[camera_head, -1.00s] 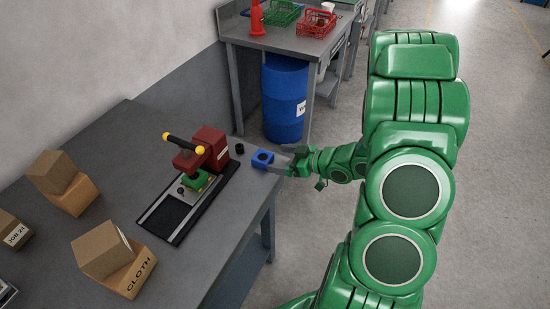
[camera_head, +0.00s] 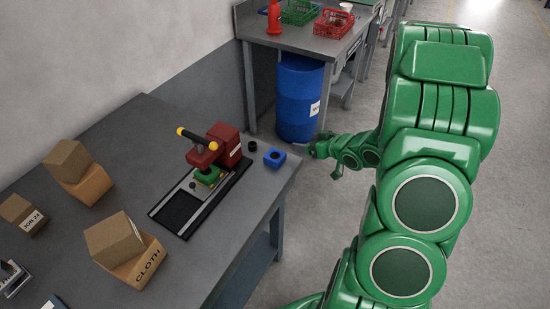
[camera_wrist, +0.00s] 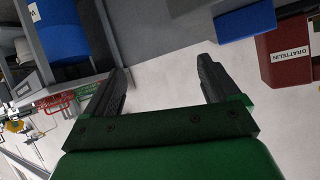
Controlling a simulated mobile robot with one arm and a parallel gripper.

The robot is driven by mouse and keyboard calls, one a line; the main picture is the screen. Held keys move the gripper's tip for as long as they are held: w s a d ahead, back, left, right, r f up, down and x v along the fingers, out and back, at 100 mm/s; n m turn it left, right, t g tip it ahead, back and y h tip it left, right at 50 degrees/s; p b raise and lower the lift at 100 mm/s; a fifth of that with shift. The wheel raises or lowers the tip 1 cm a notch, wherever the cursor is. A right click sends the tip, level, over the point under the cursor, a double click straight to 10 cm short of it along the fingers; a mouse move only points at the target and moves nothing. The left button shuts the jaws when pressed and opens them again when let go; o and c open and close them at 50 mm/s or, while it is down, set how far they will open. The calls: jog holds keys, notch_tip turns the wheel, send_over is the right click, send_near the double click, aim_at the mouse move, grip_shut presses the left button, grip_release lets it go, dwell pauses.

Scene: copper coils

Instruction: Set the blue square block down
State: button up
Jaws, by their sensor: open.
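The blue square block (camera_head: 274,157), with a round dark hole in its top, sits on the grey workbench (camera_head: 119,143) near its right edge. In the wrist view a blue block (camera_wrist: 245,22) shows at the top right, on the grey bench surface. My gripper (camera_wrist: 160,88) is open and empty, its two dark fingers apart with only floor and bench behind them. In the head view my gripper (camera_head: 314,150) is off the bench's right edge, apart from the block; its fingers are hard to make out there.
A red press (camera_head: 222,146) with a yellow-tipped handle and a green piece (camera_head: 207,175) stands left of the block. A small black cylinder (camera_head: 252,145) is close by. Cardboard boxes (camera_head: 135,262) stand at the left. A blue barrel (camera_head: 299,98) stands under the far table (camera_head: 318,45).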

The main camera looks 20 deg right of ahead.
jog(key=w+d+r+m+h, duration=0.1)
jog(key=w+d+m+h, duration=0.25)
jog(key=d+m, duration=0.4)
jog(key=m+g+y, duration=0.2)
jog(key=m+g, duration=0.5)
jog(key=m, duration=1.7)
send_near(275, 157)
jog(key=shift+d+f+n, duration=0.15)
jog(key=shift+f+n, duration=0.1)
jog(key=shift+f, duration=0.15)
jog(key=shift+a+x, duration=0.2)
jog(key=shift+x, duration=1.7)
jog(key=shift+a+x, duration=0.15)
jog(key=shift+x, duration=1.75)
jog(key=shift+r, duration=0.2)
jog(key=shift+c, duration=0.4)
jog(key=shift+w, duration=0.1)
jog(key=c, duration=1.3)
